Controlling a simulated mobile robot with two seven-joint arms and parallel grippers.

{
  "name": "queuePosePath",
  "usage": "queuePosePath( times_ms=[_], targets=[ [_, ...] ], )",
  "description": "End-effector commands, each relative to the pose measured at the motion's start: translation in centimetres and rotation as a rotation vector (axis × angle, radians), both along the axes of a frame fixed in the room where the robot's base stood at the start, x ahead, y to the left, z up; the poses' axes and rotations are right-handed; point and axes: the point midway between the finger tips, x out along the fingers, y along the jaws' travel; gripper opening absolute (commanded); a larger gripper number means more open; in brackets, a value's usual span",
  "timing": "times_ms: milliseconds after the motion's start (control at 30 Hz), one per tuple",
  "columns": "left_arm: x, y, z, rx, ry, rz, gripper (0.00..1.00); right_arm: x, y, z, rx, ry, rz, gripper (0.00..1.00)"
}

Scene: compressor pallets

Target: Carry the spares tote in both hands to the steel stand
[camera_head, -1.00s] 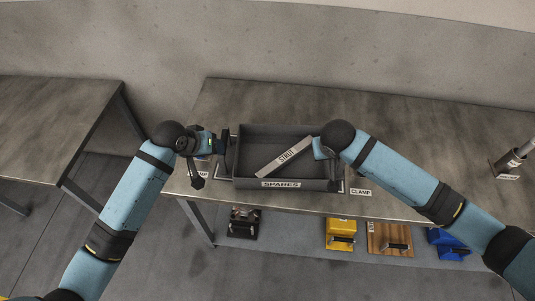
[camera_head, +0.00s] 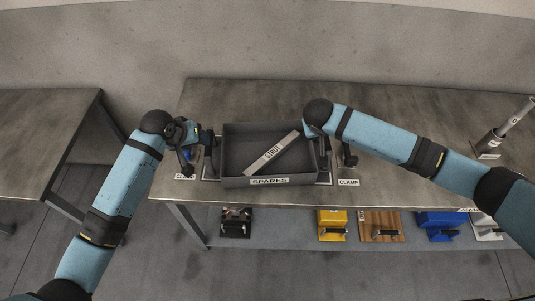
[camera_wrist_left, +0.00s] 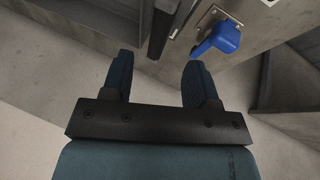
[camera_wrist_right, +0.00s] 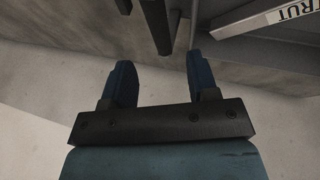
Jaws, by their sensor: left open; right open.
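The spares tote (camera_head: 229,166), a dark grey open box with a SPARES label on its front, sits on the steel-topped bench. A grey strut (camera_head: 273,154) with a STRUT label lies slanted inside it, and part of it shows in the right wrist view (camera_wrist_right: 291,12). My left gripper (camera_head: 208,146) is open at the tote's left side. In the left wrist view a dark bar (camera_wrist_left: 165,25) lies beyond and between its fingers. My right gripper (camera_wrist_right: 158,82) is open at the tote's right side, with a similar dark bar (camera_wrist_right: 158,22) ahead between its fingers. Contact cannot be told.
A CLAMP label (camera_head: 348,182) and a dark upright part (camera_head: 348,156) are right of the tote. A blue knob (camera_wrist_left: 225,38) shows near my left gripper. A lower shelf holds a yellow item (camera_head: 332,222) and others. Another table (camera_head: 45,140) stands left.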

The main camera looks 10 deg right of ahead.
Motion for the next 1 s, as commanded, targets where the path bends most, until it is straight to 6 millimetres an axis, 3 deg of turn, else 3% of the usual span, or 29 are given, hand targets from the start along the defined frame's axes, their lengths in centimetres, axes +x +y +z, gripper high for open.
queuePosePath(
  times_ms=[400, 600, 900, 1000],
  targets=[
    [2.7, -2.3, -6.4, 0.0, 0.001, 0.0, 0.54, 2.8, -2.2, -6.4, -0.002, 0.0, 0.0, 0.54],
    [3.2, -2.6, -7.5, 0.0, -0.001, 0.0, 0.54, 3.2, -2.6, -7.5, 0.0, -0.001, 0.0, 0.54],
    [3.3, -2.6, -7.7, 0.0, -0.001, -0.001, 0.54, 3.3, -2.6, -7.7, 0.001, -0.001, 0.001, 0.54],
    [3.3, -2.6, -7.7, 0.0, -0.001, -0.001, 0.33, 3.3, -2.6, -7.7, 0.001, -0.001, 0.001, 0.33]
  ],
)
